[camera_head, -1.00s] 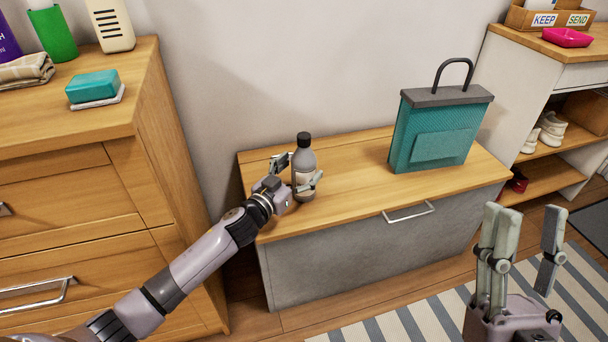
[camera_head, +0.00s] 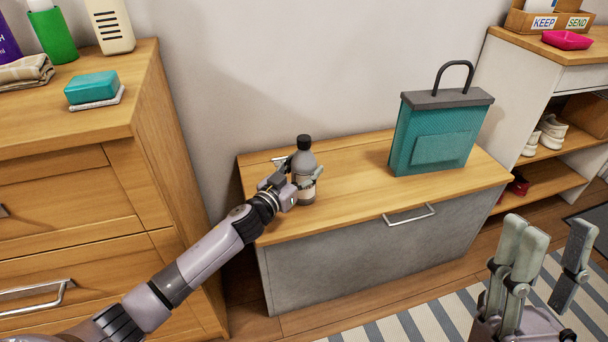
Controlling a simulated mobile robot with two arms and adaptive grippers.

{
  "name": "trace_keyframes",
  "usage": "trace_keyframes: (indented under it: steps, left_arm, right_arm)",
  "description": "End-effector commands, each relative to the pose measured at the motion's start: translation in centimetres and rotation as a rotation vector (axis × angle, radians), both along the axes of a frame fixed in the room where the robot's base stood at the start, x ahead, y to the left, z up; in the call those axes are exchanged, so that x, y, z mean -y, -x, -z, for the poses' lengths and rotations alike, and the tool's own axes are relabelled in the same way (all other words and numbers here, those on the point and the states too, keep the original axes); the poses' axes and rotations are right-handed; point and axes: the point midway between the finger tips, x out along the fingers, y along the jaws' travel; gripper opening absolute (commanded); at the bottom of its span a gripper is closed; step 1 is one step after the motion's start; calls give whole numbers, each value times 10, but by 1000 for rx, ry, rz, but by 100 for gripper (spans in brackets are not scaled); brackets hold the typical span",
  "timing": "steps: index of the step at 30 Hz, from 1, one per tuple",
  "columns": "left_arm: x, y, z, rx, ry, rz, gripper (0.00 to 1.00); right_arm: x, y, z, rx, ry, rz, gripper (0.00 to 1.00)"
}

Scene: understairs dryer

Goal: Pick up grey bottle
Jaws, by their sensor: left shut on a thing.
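The grey bottle (camera_head: 304,163) with a black cap stands upright on the left part of the low wooden-topped bench (camera_head: 350,200). My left gripper (camera_head: 302,184) comes from the left and is shut around the bottle's lower body, one finger showing in front of it. The gripper partly hides the bottle's label. I cannot tell whether the bottle's base is touching the bench top. My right gripper (camera_head: 550,260) is at the lower right, fingers pointing up and apart, open and empty, away from the bench.
A teal bag-like box with a black handle (camera_head: 433,135) stands on the bench to the right of the bottle. A wooden drawer chest (camera_head: 85,200) rises close on the left. A shelf unit (camera_head: 520,80) stands at the right. The bench top between bottle and teal box is clear.

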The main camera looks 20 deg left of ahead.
Motion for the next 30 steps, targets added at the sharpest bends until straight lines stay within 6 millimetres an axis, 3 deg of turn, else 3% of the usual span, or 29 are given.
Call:
trace_keyframes:
  steps: [16, 30]
  left_arm:
    - [0, 0, 0, 0, 0, 1, 9]
    - [0, 0, -5, 3, 1, 1, 9]
  right_arm:
    - [0, 0, 0, -1, 0, 0, 40]
    - [-2, -10, 3, -57, 17, 2, 40]
